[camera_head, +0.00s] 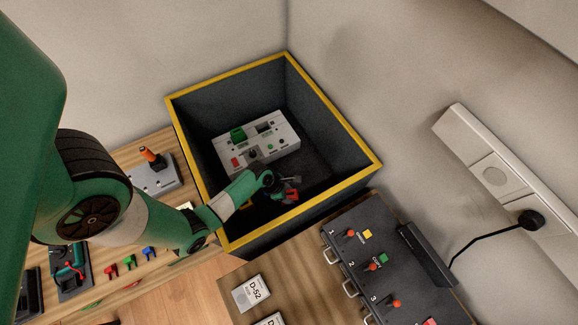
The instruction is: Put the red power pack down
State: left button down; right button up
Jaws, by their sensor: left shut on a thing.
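My left arm reaches in from the left over a dark bin with a yellow rim (334,109). My left gripper (289,188) is over or inside the bin, near its front right part. It is shut on a small red thing, which I take to be the red power pack (292,196); the gripper hides part of it. I cannot tell whether the pack touches the bin floor. A white device (285,131) with a green block and a red part lies in the bin, behind the gripper. My right gripper is not in view.
A black panel (400,284) with red knobs stands right of the bin. D-52 card (252,293) lies on the wooden table. A grey joystick box (152,175) and small coloured parts (130,262) are at left. A wall socket strip (495,176) is at right.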

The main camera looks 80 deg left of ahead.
pick_arm(q)
jog(key=shift+s+r, duration=0.2)
jog(key=shift+r, duration=0.25)
jog(key=shift+w+a, duration=0.1)
jog(key=w+a+f+b, duration=0.2)
jog(key=b, duration=0.1)
jog(key=shift+f+b, duration=0.25)
jog(key=shift+b, duration=0.05)
jog(key=w+a+f+b, duration=0.2)
jog(key=f+b, duration=0.1)
jog(key=w+a+f+b, duration=0.3)
jog(key=f+b, duration=0.1)
jog(key=w+a+f+b, duration=0.2)
jog(key=a+f+b, duration=0.1)
jog(key=b, duration=0.1)
jog(key=shift+w+a+f, duration=0.1)
jog(key=shift+w+f, duration=0.15)
jog(key=shift+w, duration=0.1)
jog(key=shift+f, duration=0.2)
jog(key=shift+s+r, duration=0.1)
jog(key=shift+r, duration=0.05)
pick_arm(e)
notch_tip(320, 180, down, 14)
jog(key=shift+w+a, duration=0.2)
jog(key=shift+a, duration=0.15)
